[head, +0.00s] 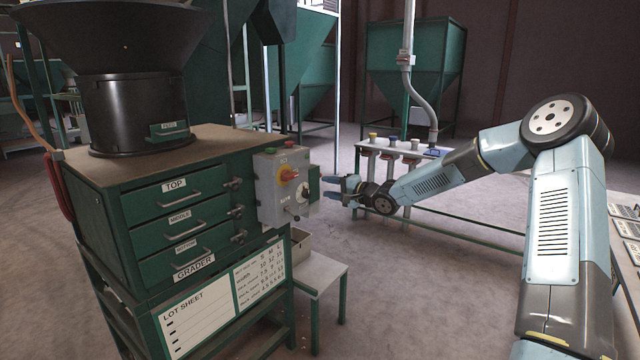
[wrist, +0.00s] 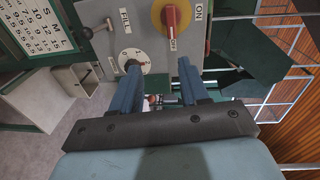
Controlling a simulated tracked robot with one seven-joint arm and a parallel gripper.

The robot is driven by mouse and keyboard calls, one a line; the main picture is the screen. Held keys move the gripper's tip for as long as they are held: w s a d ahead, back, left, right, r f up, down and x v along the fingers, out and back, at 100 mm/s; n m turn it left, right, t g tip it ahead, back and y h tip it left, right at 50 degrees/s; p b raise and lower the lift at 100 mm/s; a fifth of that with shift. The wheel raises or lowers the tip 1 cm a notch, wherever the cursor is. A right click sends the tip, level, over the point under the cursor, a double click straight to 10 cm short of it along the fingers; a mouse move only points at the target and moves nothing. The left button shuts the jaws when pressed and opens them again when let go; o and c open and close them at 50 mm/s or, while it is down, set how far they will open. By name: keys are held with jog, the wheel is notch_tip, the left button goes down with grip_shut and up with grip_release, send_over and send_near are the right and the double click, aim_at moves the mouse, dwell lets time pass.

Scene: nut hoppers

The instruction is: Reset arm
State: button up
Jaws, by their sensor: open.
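My gripper (head: 334,190) is at the end of my outstretched arm, just right of the grey control box (head: 265,196) on the grader cabinet (head: 160,269). In the wrist view the two blue fingers of my gripper (wrist: 160,78) are apart with nothing seen between them. They point at the control box face (wrist: 148,35). The left fingertip is close to the round dial (wrist: 131,57); I cannot tell whether they touch. The red and yellow switch (wrist: 172,17) is above the right finger, and its handle points down toward OFF.
A small table (head: 322,269) with a bin (head: 298,243) stands below the control box. Green hoppers (head: 410,62) stand at the back.

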jog(key=s+d+r+n+g+h, duration=0.1)
jog(key=s+d+r+n+h, duration=0.15)
jog(key=s+d+h, duration=0.4)
jog(key=s+d+r+n+h, duration=0.1)
jog(key=s+d+r+h, duration=0.25)
jog(key=s, duration=0.65)
jog(key=s+d+r+n+g+h, duration=0.15)
jog(key=s+d+r+h, duration=0.3)
jog(key=s, duration=0.45)
jog(key=s+d+n+g, duration=0.1)
jog(key=s, duration=1.2)
jog(key=s+d+r+n+g+y, duration=0.1)
jog(key=s, duration=1.3)
jog(key=shift+d+r, duration=0.25)
jog(key=shift+d, duration=0.1)
jog(key=shift+g, duration=0.25)
